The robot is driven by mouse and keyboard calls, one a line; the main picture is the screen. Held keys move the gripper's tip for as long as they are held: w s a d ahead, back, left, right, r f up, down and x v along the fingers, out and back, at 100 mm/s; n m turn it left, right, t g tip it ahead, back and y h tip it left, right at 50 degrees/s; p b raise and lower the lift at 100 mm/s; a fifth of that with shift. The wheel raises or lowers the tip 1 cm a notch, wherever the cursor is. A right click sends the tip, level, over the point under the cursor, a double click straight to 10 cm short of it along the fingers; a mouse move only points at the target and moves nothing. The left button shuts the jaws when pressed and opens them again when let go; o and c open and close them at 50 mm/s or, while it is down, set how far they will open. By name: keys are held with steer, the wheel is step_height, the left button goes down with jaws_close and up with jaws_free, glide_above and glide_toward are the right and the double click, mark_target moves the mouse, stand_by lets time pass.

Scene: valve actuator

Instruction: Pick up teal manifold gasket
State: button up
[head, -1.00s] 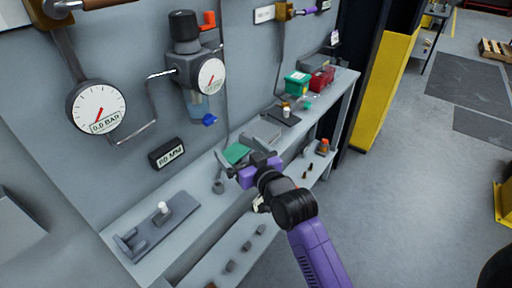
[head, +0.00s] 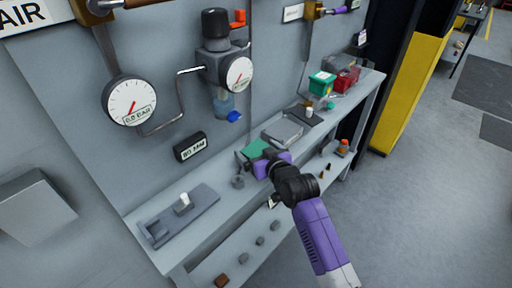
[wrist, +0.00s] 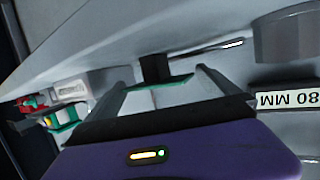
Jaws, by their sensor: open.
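The teal gasket (head: 255,149) is a flat plate at the back of the upper shelf, partly hidden by my gripper in the head view. In the wrist view, the gasket (wrist: 172,82) shows as a thin teal strip between the fingertips, in front of a dark block (wrist: 155,67). My gripper (head: 257,156) is open, with its purple body low over the shelf and its fingers pointing toward the wall. In the wrist view, my gripper (wrist: 161,80) has one finger on each side of the strip. I cannot tell whether either finger touches it.
A grey fixture (head: 180,215) fills the shelf's left end. Green (head: 321,83) and red (head: 346,79) bins stand at the right. A gauge (head: 238,74) hangs above.

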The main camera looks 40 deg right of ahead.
steer(key=shift+w+d+f, duration=0.15)
steer(key=shift+w+f, duration=0.05)
steer(key=shift+w, duration=0.25)
steer(key=c, duration=1)
steer(key=shift+o, duration=0.2)
steer(key=shift+r, duration=0.1)
